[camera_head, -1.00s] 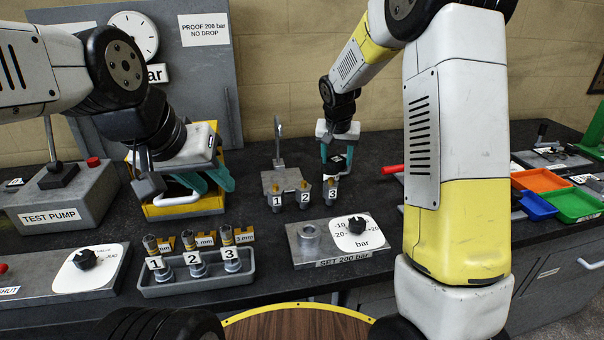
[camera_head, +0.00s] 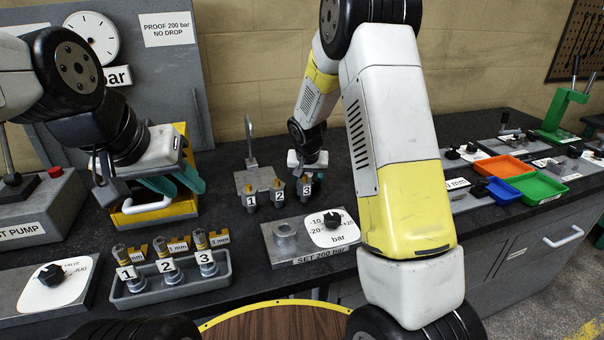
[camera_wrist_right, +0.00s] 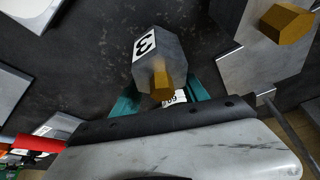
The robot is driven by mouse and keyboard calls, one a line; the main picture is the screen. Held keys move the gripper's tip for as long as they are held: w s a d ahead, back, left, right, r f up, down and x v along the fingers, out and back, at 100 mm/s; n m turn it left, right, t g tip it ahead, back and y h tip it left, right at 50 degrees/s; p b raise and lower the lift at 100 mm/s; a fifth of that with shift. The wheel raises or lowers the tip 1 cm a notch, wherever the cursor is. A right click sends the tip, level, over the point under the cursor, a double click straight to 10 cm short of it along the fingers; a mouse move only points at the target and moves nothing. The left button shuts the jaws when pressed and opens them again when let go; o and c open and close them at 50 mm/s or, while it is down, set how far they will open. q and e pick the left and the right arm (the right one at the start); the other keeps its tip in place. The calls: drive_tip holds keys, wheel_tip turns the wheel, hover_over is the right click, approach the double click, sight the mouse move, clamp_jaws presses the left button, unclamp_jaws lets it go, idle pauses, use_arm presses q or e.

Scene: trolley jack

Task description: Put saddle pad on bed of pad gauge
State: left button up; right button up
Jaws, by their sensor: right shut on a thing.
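My right gripper (camera_head: 307,176) is at the grey hexagonal piece labelled 3 (camera_head: 306,190), at the right end of a row with pieces 1 and 2. In the right wrist view this piece 3 (camera_wrist_right: 155,65), with a yellow-brown stub, sits between the teal fingers (camera_wrist_right: 160,102), which are shut on it. My left gripper (camera_head: 172,186) hangs at the yellow frame with a white handle; its teal fingers look apart and empty. I cannot tell which thing is the saddle pad or the pad gauge; small plates with fittings (camera_head: 508,142) stand far right.
A grey tray (camera_head: 172,294) holds numbered pieces at the front. The SET 200 bar block (camera_head: 312,238) stands right of it. Orange, blue and green bins (camera_head: 541,187) and a green press (camera_head: 562,112) are at the right. A round wooden top (camera_head: 275,325) is in front.

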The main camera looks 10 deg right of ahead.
drive_tip(key=o, duration=1.2)
drive_tip(key=shift+f, duration=0.1)
drive_tip(key=o, duration=0.4)
drive_tip(key=shift+c, duration=0.2)
